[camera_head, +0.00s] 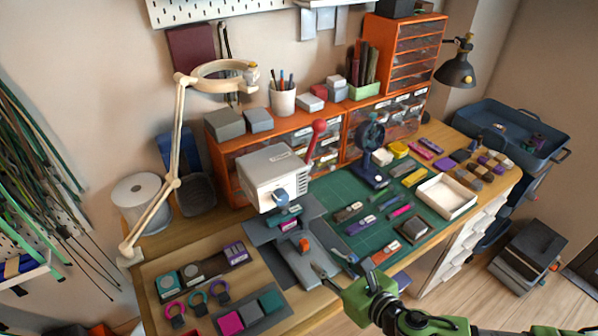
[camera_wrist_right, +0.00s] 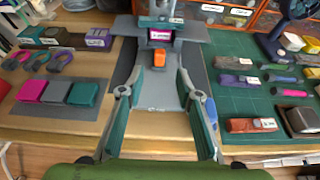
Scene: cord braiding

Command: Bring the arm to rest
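My right arm, with green links, comes in from the bottom right of the head view. My right gripper (camera_head: 333,266) is over the front edge of the workbench, by the grey base of a white press-like machine (camera_head: 272,177). In the right wrist view, the gripper (camera_wrist_right: 160,94) has its two fingers spread wide with nothing between them. An orange block (camera_wrist_right: 159,58) sits on the grey base (camera_wrist_right: 158,92) beyond the fingertips and apart from them. My left gripper does not show.
A green cutting mat (camera_head: 335,190) with several small pieces and a white tray (camera_head: 446,196) lies right of the machine. A tan board (camera_head: 205,283) with rings and coloured blocks lies left. A cream lamp arm (camera_head: 163,205) stands at the back left. Cords hang at far left.

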